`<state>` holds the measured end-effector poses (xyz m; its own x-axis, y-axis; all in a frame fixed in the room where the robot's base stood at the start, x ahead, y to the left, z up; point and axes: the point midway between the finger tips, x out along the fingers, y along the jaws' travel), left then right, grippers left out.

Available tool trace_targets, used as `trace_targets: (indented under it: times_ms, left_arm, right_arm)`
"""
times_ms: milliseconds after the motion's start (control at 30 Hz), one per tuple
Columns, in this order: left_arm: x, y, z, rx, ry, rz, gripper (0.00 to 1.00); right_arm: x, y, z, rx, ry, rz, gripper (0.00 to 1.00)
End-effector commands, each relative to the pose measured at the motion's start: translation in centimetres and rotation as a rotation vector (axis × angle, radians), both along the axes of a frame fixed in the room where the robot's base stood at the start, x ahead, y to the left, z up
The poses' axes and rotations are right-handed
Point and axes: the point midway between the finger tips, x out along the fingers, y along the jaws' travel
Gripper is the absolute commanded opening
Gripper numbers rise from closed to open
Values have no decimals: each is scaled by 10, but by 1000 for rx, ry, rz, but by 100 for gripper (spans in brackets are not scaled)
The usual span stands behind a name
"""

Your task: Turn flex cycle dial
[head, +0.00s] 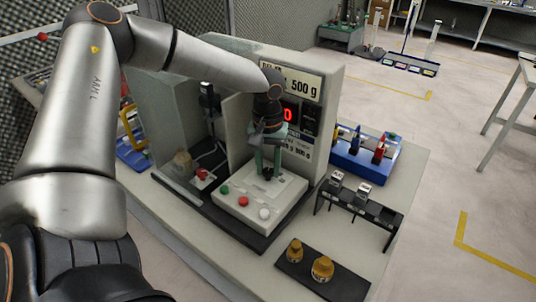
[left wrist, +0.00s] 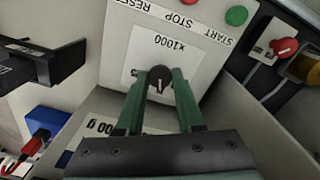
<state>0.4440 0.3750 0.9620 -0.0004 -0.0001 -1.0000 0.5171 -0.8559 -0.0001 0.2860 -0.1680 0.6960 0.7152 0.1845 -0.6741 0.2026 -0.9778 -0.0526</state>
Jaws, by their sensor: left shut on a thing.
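The dial is a small black knob with a light pointer mark, on top of a pale control box (head: 283,192). The dial (left wrist: 159,79) shows best in the left wrist view, beside a printed "x1000". My left gripper (head: 266,166) reaches down from above onto the box. In the left wrist view its two green fingers stand on either side of the dial and are shut on it. The fingers partly hide the dial in the head view. My right gripper is in neither view.
The box also carries a green button (head: 225,190), a red button (head: 243,201) and a white button (head: 264,213). A panel with a red display (head: 288,114) stands behind. Brass weights (head: 322,268), a black rack (head: 373,207) and a blue tray (head: 350,160) are to the right.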

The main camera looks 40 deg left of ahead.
Motion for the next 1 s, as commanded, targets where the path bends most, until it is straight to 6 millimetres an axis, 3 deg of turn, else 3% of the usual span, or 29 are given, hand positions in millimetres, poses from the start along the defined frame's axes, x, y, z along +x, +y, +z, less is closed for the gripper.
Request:
trace_targets:
  times_ms: [600, 1000]
  left_arm:
    - [1, 0, 1, 1, -3, 532, 0]
    - [1, 0, 1, 0, -4, 689, 0]
  right_arm:
    - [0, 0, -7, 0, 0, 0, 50]
    - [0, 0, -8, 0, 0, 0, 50]
